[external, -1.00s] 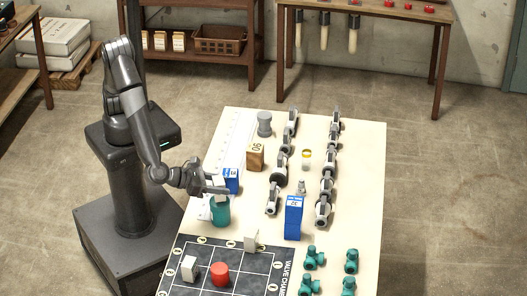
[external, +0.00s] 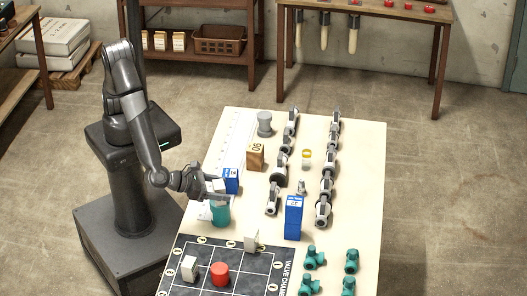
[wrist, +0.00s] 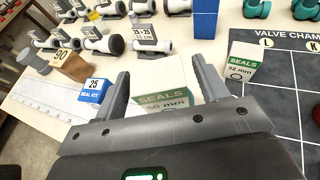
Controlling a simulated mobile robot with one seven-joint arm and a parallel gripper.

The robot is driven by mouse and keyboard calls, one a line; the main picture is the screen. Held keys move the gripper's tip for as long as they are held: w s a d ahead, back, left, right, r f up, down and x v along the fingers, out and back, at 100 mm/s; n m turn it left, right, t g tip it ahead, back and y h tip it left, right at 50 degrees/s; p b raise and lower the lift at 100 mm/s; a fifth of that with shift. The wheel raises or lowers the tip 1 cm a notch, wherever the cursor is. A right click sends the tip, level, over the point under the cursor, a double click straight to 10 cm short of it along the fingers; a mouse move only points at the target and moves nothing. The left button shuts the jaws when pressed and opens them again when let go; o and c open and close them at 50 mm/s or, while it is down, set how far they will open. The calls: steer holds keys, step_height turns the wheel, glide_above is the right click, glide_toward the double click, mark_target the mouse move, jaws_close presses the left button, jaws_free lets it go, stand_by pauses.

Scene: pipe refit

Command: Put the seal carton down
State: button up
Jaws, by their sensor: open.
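A white seal carton with a green band, marked SEALS 50 mm (wrist: 165,104), is between the fingers of my gripper (wrist: 165,88) in the wrist view. The fingers are open, and the near part of the carton is hidden by my gripper body. I cannot tell exactly what the carton rests on. Another carton, marked SEALS 32 mm (wrist: 243,62), stands on the dark valve chamber mat (wrist: 285,100).
A blue seal kit box (wrist: 93,92) stands close to my left finger. A tall blue box (external: 293,217), pipe fittings (external: 324,190) and teal valves (external: 351,260) stand to the right.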

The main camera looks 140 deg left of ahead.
steer(key=v, duration=1.2)
steer(key=s+a+r+n+g+h, duration=0.2)
steer(key=s+a+r+n+h, duration=0.15)
steer(key=s+n, duration=0.35)
steer(key=s+a+r+n+g+h, duration=0.1)
steer(key=s+a+r+n+h, duration=0.25)
steer(key=s, duration=0.55)
steer(key=s+d+r+n+t+h, duration=0.1)
steer(key=s+d+r+n+h, duration=0.1)
steer(key=s+n, duration=0.4)
steer(key=s+d+r+n+t+h, duration=0.1)
steer(key=s+r+n+t+h, duration=0.1)
steer(key=s+n, duration=0.4)
steer(key=s+r+h, duration=0.1)
steer(key=s, duration=0.3)
steer(key=shift+d+r+t+h, duration=0.3)
steer(key=shift+d+r, duration=0.05)
steer(key=shift+d, duration=0.05)
